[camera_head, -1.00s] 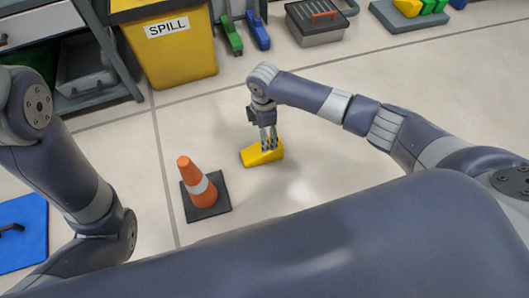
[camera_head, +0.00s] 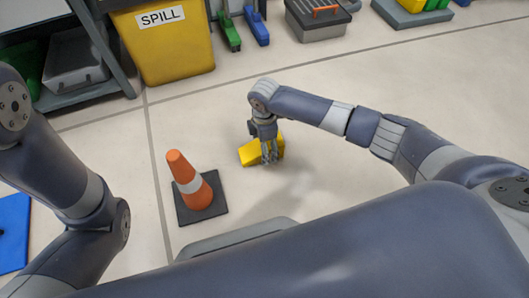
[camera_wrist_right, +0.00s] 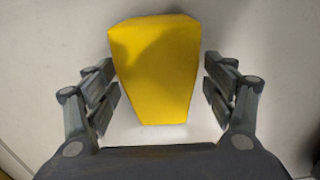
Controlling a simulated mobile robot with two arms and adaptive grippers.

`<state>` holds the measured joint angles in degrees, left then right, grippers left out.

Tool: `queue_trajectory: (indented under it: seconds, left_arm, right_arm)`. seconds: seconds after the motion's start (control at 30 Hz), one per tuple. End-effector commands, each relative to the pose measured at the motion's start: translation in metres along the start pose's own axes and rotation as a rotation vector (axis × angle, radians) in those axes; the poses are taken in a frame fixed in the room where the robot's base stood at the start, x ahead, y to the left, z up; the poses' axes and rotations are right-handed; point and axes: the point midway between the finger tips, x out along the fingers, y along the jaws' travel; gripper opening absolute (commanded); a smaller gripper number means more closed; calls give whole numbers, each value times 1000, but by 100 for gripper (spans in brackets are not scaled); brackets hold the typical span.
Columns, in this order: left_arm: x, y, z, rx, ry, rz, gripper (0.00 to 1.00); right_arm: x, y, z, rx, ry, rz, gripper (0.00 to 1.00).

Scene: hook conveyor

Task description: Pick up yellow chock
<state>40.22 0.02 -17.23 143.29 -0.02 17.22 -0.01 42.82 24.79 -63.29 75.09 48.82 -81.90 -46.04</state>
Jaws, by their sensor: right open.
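The yellow chock (camera_head: 250,152) lies on the pale tiled floor in the middle of the head view, a wedge-like block partly hidden by my right gripper (camera_head: 267,158). In the right wrist view the chock (camera_wrist_right: 157,70) is between the open fingers of my right gripper (camera_wrist_right: 160,98). There is a gap between the chock and the fingers on both sides. The gripper points down at the floor and is empty. My left arm shows at the left of the head view, but its gripper is out of frame.
An orange and white cone (camera_head: 190,182) on a dark base stands left of the chock. A yellow SPILL bin (camera_head: 170,52) stands behind. Green (camera_head: 229,32) and blue (camera_head: 257,28) items and a grey toolbox (camera_head: 318,24) lie farther back. Floor right of the chock is clear.

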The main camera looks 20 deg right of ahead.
Motion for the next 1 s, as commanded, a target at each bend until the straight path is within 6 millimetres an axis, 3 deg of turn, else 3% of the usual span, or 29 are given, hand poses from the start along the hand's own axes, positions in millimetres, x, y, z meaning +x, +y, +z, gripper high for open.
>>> queue_trajectory:
  seconds: [0.07,0.33,0.6,1.0]
  left_arm:
    - [-8,2,-3,0,-1,0,69]
    - [-7,1,-2,0,-2,0,69]
    - [-8,1,-2,0,-3,0,69]
    - [-3,0,0,0,-3,-1,69]
  right_arm:
    - [9,0,0,0,1,1,77]
    - [8,0,0,0,0,1,77]
    - [8,0,0,0,0,1,18]
    - [3,0,-1,0,1,1,18]
